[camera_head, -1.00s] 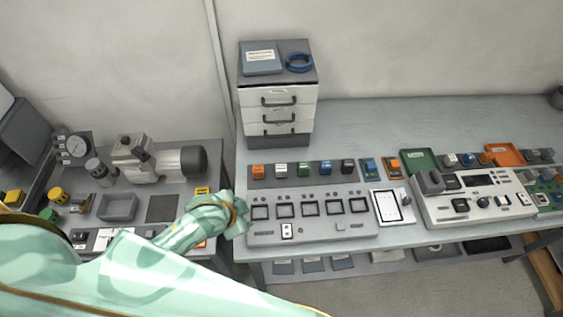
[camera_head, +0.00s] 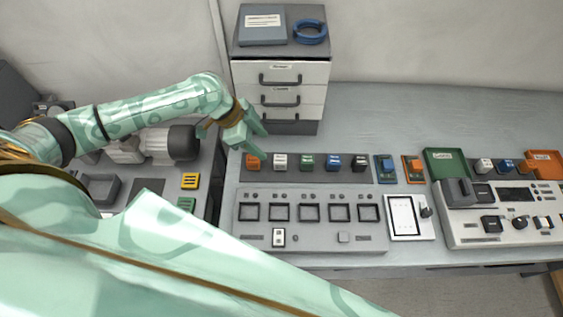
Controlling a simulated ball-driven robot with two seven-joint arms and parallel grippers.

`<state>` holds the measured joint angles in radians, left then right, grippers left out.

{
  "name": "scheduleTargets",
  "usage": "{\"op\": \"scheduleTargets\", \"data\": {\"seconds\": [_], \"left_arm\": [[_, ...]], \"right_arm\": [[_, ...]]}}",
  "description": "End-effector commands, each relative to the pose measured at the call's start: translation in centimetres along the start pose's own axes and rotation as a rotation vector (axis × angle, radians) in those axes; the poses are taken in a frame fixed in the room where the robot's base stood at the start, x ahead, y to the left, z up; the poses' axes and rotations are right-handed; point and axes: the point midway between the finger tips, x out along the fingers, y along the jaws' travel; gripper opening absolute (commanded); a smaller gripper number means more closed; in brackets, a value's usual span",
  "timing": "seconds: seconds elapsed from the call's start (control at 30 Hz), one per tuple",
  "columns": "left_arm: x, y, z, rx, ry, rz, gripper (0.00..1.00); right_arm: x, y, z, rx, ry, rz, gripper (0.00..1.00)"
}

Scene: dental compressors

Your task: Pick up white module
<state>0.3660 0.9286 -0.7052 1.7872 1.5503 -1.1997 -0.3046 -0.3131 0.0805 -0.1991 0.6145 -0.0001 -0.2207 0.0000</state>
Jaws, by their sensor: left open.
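The white module (camera_head: 280,162) is a small block standing in the row of coloured modules on a dark strip (camera_head: 370,176). It is second from the left, between an orange module (camera_head: 253,161) and a green module (camera_head: 307,162). My left gripper (camera_head: 256,144) is open, with its fingers pointing down above the orange module, just left of the white one. I see nothing between its fingers. The white module is fully in sight. My right gripper does not show.
A grey panel (camera_head: 310,239) with several square slots lies in front of the row. A drawer cabinet (camera_head: 281,77) stands just behind my left gripper. Blue and black modules stand farther right. A green tray (camera_head: 445,163) and a control unit (camera_head: 500,237) are at right. The table behind the row is clear.

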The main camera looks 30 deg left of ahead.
Motion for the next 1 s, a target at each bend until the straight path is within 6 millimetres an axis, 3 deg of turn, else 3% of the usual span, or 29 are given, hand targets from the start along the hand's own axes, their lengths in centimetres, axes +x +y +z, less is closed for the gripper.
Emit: {"op": "scheduleTargets", "data": {"seconds": [0.1,0.37,0.6,0.9,1.0], "left_arm": [[2.6,0.0,0.1,0.000,0.001,0.001,0.53],[5.0,0.0,0.0,-0.001,0.001,0.000,0.53],[8.8,-0.1,0.1,-0.002,0.001,-0.001,0.53],[9.3,-0.1,0.1,0.000,0.000,-0.002,0.53],[9.3,-0.1,0.1,0.000,0.000,-0.002,0.25]], "right_arm": [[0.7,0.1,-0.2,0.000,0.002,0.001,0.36],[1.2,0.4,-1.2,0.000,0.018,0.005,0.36],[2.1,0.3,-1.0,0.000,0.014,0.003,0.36],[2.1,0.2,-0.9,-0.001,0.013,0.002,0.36],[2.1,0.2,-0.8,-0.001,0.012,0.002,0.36]]}}
